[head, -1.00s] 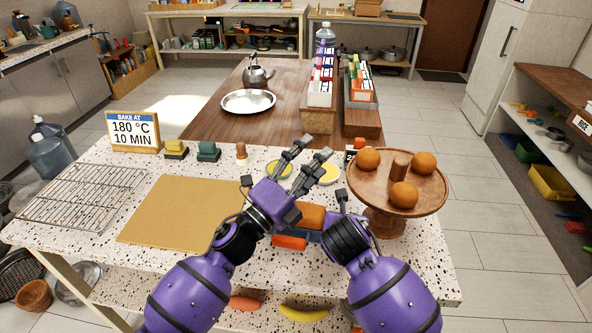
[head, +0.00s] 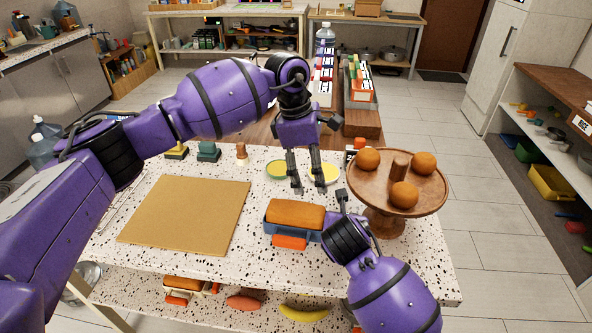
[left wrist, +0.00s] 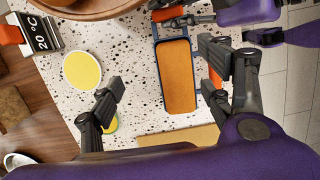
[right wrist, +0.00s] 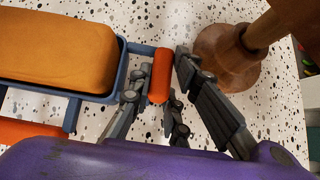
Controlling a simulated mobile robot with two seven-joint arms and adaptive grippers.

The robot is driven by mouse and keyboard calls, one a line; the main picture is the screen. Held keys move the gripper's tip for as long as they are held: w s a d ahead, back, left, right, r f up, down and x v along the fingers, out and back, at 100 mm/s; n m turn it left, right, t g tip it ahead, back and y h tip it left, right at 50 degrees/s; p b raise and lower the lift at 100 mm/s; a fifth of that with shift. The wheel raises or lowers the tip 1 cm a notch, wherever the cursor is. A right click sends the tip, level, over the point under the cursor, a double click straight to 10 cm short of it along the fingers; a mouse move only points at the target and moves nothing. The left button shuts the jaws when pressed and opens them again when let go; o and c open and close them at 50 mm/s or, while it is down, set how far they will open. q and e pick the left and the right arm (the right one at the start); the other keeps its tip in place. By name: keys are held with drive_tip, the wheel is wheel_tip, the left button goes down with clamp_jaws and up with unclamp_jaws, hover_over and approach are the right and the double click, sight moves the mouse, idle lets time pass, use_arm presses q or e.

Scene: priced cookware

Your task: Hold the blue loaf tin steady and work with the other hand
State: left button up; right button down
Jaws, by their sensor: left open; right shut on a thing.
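The blue loaf tin (head: 291,228) stands on the speckled table with a brown loaf (head: 295,213) filling its top. It has an orange grip (head: 289,242) on its near long side and another orange grip (right wrist: 160,75) at its right end. My right gripper (right wrist: 158,68) is shut around that end grip; in the head view its fingertips are mostly hidden. My left gripper (head: 309,188) is open and empty, pointing down above the table just behind the tin. In the left wrist view the tin (left wrist: 161,75) and loaf (left wrist: 178,75) show between its spread fingers, apart from them.
A wooden stand (head: 372,195) with orange fruits rises close behind my right gripper. Yellow (head: 325,173) and green-rimmed (head: 278,170) discs lie behind the tin. A tan board (head: 185,215) lies to the left. Free tabletop lies between board and tin.

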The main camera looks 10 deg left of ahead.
sight(296, 206)
use_arm(q)
drive_tip(key=s+a+y, duration=0.2)
drive_tip(key=a+y, duration=0.1)
drive_tip(key=a, duration=0.1)
drive_tip(key=f, duration=1.1)
drive_tip(key=shift+w+d+f, duration=0.1)
drive_tip(key=shift+w+d, duration=0.05)
drive_tip(key=shift+w, duration=0.05)
drive_tip(key=c, duration=1.1)
use_arm(e)
drive_tip(key=c, duration=1.6)
unclamp_jaws()
drive_tip(key=shift+o, duration=0.2)
drive_tip(key=v, duration=1.2)
